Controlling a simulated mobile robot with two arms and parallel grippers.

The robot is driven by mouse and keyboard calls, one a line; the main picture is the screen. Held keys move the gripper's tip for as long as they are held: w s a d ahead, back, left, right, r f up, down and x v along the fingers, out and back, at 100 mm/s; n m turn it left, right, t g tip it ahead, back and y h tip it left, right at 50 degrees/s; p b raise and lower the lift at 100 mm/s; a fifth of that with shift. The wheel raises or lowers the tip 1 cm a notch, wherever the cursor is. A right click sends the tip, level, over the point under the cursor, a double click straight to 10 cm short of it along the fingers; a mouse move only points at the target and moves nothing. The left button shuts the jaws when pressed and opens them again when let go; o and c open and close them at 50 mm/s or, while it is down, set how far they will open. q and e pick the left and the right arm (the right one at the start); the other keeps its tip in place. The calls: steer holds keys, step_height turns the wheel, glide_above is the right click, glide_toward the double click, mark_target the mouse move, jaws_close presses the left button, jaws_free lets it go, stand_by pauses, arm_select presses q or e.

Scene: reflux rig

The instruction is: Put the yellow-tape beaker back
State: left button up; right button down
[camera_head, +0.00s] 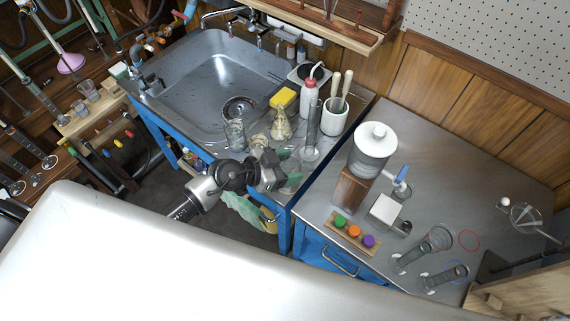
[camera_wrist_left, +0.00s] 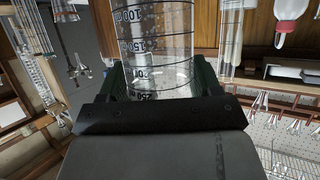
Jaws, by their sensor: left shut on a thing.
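My left gripper (camera_head: 280,178) is at the front edge of the blue sink cabinet, by the glassware. In the left wrist view, the left gripper (camera_wrist_left: 157,88) is shut on a clear glass beaker (camera_wrist_left: 155,45) with black graduation marks. The beaker stands between the two dark fingers, and its top is cut off by the picture edge. No yellow tape shows on the part I see. In the head view the held beaker is hard to make out against the gripper and the clear glass behind it. My right gripper does not show.
On the sink counter are a clear beaker (camera_head: 235,136), a flask (camera_head: 281,126), a tall cylinder (camera_head: 314,124), a wash bottle (camera_head: 308,98), a pestle cup (camera_head: 335,118) and a yellow sponge (camera_head: 284,97). The steel bench (camera_head: 440,160) holds a white-lidded jar (camera_head: 373,152) and a colored-cap rack (camera_head: 353,233).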

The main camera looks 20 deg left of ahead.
arm_select(q)
steer(key=w+a+f+b, duration=0.3)
steer(key=w+f, duration=0.3)
steer(key=f, duration=0.2)
steer(key=shift+w+f+b, duration=0.2)
steer(key=shift+w+b, duration=0.15)
steer(key=shift+b, duration=0.35)
steer(key=o, duration=1.1)
steer(key=shift+f, duration=0.15)
steer(key=shift+o, duration=0.2)
